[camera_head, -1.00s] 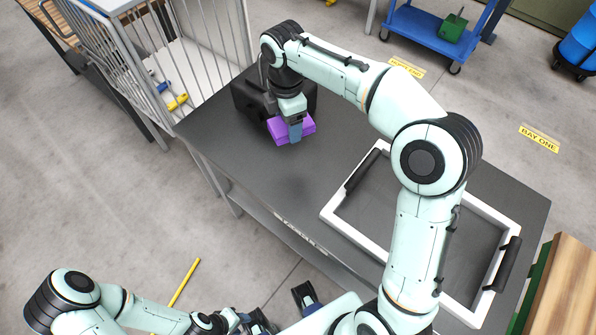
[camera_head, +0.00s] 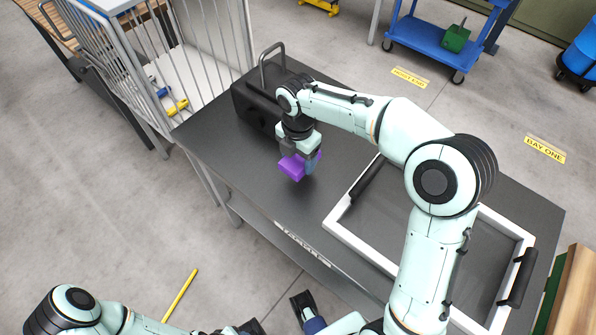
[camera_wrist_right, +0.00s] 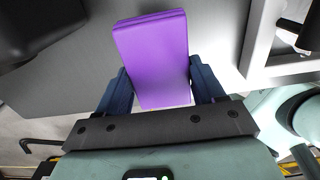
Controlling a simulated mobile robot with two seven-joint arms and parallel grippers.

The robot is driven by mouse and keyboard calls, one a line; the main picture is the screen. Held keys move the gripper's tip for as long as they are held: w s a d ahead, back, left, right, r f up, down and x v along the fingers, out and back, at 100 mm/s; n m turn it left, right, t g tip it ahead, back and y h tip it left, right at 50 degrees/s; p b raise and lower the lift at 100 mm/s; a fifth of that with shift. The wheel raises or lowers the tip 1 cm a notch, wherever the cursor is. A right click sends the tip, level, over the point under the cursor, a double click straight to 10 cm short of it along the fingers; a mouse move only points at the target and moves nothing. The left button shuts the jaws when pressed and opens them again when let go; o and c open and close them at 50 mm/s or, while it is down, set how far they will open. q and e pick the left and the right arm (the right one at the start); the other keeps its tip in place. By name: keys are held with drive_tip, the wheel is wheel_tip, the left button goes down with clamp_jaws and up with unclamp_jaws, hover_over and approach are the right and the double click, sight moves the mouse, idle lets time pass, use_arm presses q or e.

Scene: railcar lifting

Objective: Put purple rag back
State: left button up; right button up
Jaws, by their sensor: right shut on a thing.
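The purple rag (camera_head: 292,167) is a folded, flat block. My right gripper (camera_head: 305,163) is shut on it, and it appears held just above the dark table. In the right wrist view the rag (camera_wrist_right: 152,55) sits between the two blue fingers of the right gripper (camera_wrist_right: 160,88) and sticks out beyond them. My left arm lies low at the bottom left of the head view. Its gripper end is at the bottom edge, partly cut off, and its jaws are unclear.
A black box with a raised handle (camera_head: 254,106) stands at the table's back left corner. A white-framed tray with black handles (camera_head: 349,237) covers the right part. The dark table top (camera_head: 244,172) is clear between them. A wire cage cart (camera_head: 214,40) stands beyond the left edge.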

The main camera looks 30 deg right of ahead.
sight(298, 159)
drive_tip(key=shift+f+b, duration=0.5)
drive_tip(key=shift+f, duration=2.65)
drive_tip(key=shift+f, duration=0.1)
drive_tip(key=o, duration=0.9)
drive_tip(key=shift+o, duration=0.2)
wheel_tip(298, 159, up, 12)
drive_tip(key=shift+r+p, duration=0.15)
drive_tip(key=shift+p, duration=0.95)
